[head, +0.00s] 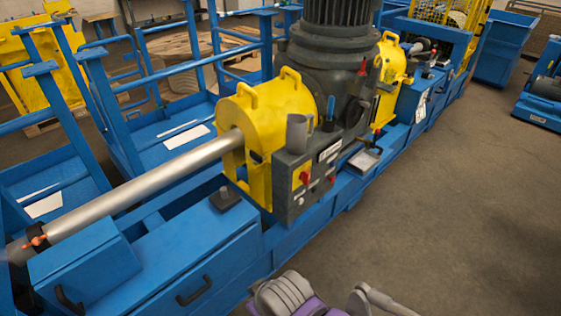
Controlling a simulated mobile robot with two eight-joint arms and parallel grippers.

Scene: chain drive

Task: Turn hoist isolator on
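A grey control box (285,190) is mounted on the near side of the blue machine frame, beside the yellow guard. On its front is a red rotary knob (304,178) on a yellow plate. A smaller red button and other small controls sit lower on the box. The labels are too small to read, so I cannot tell for sure which control is the hoist isolator or its setting. Grey and purple parts of my own body (285,293) show at the bottom edge, below and apart from the box. Neither gripper's fingers are in view.
A yellow guard (262,115) covers the steel shaft (150,185). A large dark motor (335,60) stands behind the box. A grey cup (297,133) stands on the box and a small tray (364,160) is to its right. The floor (450,215) at right is clear.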

